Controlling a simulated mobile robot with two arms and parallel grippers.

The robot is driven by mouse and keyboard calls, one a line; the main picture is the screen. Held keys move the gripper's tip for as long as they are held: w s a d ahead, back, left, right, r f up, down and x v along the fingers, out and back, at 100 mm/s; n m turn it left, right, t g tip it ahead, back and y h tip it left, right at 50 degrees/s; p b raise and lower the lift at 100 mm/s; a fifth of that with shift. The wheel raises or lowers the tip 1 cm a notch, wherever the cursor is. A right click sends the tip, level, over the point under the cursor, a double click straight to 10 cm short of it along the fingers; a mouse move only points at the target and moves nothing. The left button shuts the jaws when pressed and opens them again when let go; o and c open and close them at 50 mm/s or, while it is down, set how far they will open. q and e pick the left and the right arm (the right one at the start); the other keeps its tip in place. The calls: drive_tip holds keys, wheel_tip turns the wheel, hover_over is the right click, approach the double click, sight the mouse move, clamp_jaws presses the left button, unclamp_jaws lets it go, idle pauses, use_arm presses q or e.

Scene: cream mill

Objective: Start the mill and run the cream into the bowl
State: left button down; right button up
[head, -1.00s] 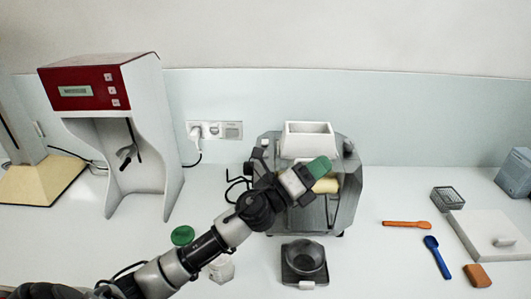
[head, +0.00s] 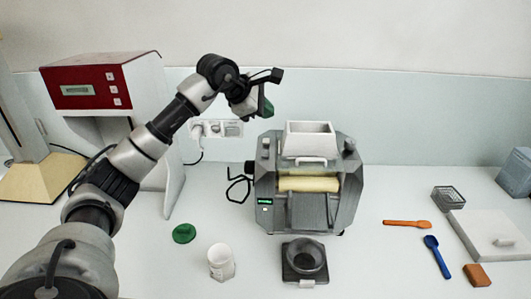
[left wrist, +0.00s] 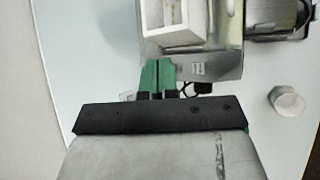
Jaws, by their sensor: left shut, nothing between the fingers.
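The mill (head: 343,209) stands on the counter with a white hopper (head: 309,139) on top and a cream-coloured roller (head: 308,184) in front. A small green display (head: 265,202) is lit at its front left. The dark bowl (head: 304,256) sits on a black stand in front of the mill and no cream shows in it. My left gripper (head: 268,110) is shut and empty, raised behind the mill's upper left. Its green fingertips (left wrist: 160,76) show beside the mill (left wrist: 205,65) in the left wrist view. My right gripper is not in view.
A white cup (head: 221,263) and a green lid (head: 184,233) stand left of the bowl. A red-and-white machine (head: 105,80) is at the left. An orange spatula (head: 405,223), a blue spatula (head: 436,257) and a white board (head: 490,237) lie at the right.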

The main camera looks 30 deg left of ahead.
sight(266, 154)
use_arm(q)
drive_tip(key=shift+f, duration=0.1)
wheel_tip(266, 154, down, 9)
drive_tip(key=b, duration=0.6)
drive_tip(key=shift+r+b, duration=0.2)
drive_tip(key=shift+b, duration=0.1)
idle(1.8)
drive_tip(key=shift+f+b, duration=0.35)
drive_tip(key=shift+f, duration=0.05)
drive_tip(key=shift+f+b, duration=0.3)
drive_tip(key=shift+f, duration=0.1)
idle(0.5)
drive_tip(key=shift+r, duration=0.1)
drive_tip(key=shift+r+p, duration=0.6)
drive_tip(key=shift+r, duration=0.1)
